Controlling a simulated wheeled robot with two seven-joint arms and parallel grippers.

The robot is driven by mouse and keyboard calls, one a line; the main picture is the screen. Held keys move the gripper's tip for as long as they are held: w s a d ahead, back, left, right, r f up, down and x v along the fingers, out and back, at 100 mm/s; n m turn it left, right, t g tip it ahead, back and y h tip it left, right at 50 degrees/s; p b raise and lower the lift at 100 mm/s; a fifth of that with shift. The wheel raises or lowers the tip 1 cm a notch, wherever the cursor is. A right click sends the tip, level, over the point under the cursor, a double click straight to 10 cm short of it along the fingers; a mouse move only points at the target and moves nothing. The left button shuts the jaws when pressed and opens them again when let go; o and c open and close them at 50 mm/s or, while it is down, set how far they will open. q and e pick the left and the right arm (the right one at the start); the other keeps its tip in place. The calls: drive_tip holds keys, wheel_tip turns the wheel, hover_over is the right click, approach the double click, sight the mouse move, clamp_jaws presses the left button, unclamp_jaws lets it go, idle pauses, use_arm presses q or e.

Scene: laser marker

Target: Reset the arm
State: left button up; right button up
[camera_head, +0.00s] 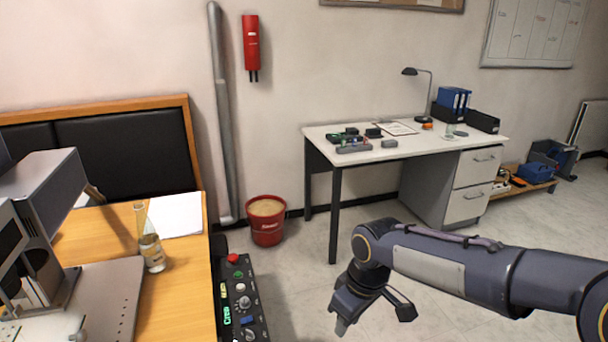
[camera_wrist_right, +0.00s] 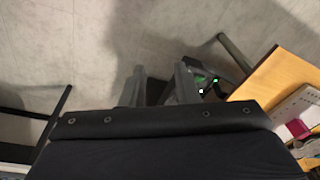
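My right arm comes in from the right in the head view, bent at the elbow. Its gripper (camera_head: 373,320) hangs low over the tiled floor, right of the control panel, pointing downward. In the right wrist view the gripper's two fingers (camera_wrist_right: 160,90) stand apart with nothing visible between them. The right gripper is open and empty, touching nothing that I can see. My left arm and left gripper are not in view.
A wooden table (camera_head: 185,310) at the left carries the laser marker (camera_head: 45,200) and a glass flask (camera_head: 150,250). A control panel (camera_head: 242,300) borders it. A red bucket (camera_head: 266,232) and a white desk (camera_head: 420,150) stand behind. Floor between is clear.

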drive_tip(key=s+d+r+m+t+y+p, duration=0.2)
drive_tip(key=s+d+r+m+p, duration=0.25)
drive_tip(key=s+d+r, duration=0.5)
drive_tip(key=s+d+m+t+p, duration=0.2)
drive_tip(key=s+m, duration=0.4)
drive_tip(key=s, duration=0.4)
drive_tip(key=shift+s+d+r+t+p, duration=0.25)
drive_tip(key=shift+s+r+t+p, duration=0.15)
drive_tip(key=shift+p, duration=0.3)
